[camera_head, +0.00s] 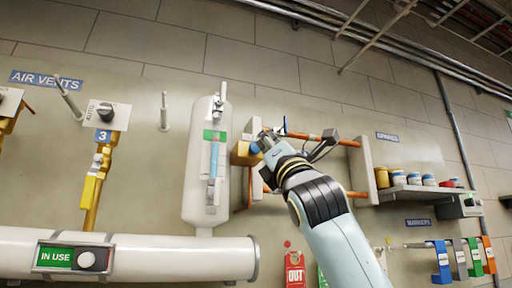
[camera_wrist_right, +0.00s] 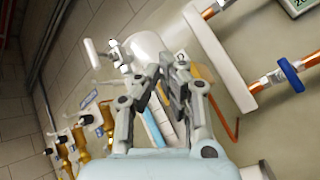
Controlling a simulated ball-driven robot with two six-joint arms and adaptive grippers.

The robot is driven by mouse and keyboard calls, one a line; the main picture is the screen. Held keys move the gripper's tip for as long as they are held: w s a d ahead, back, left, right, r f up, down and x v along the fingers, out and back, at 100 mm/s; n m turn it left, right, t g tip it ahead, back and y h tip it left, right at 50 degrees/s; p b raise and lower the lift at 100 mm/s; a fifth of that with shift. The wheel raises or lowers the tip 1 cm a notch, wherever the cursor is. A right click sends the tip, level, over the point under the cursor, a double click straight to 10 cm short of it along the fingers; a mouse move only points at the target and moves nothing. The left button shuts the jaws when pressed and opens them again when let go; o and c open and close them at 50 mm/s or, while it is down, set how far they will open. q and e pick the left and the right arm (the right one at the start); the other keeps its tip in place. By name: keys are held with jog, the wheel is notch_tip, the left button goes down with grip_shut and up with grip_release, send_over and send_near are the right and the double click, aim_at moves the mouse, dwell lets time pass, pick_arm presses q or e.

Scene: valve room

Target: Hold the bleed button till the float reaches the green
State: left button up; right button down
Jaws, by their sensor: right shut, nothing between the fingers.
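A white upright vessel (camera_head: 205,130) stands on the wall pipe. Its front carries a sight gauge (camera_head: 213,165) with a blue column and a green band (camera_head: 214,135) near the top; the float is too small to place surely. A grey fitting (camera_head: 218,106) sits at the vessel's top. I cannot pick out the bleed button for sure. My right gripper (camera_head: 262,143) is shut and empty, to the right of the vessel. In the wrist view its closed fingers (camera_wrist_right: 172,78) cover part of the vessel (camera_wrist_right: 148,45) and gauge (camera_wrist_right: 155,130). My left gripper is not in view.
Copper pipes between white uprights (camera_head: 367,170) lie behind my right arm. A shelf (camera_head: 410,190) with paint cans is further right. A large white pipe (camera_head: 185,258) with an IN USE plate (camera_head: 56,257) runs below. Air vent valves (camera_head: 97,165) are at left.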

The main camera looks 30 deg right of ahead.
jog(key=s, duration=0.2)
jog(key=s+a+p, duration=0.1)
jog(key=s, duration=0.2)
jog(key=shift+p, duration=0.3)
dwell(2.5)
jog(key=s+a+m+y+b, duration=0.1)
jog(key=m, duration=0.4)
jog(key=s+m+y+b, duration=0.1)
jog(key=m, duration=0.4)
jog(key=s+a+m+b, duration=0.1)
jog(key=m, duration=0.4)
jog(key=shift+s+a+f+y, duration=0.1)
jog(key=shift+s+a+y, duration=0.05)
jog(key=shift+a+y, duration=0.2)
jog(key=shift+d, duration=0.1)
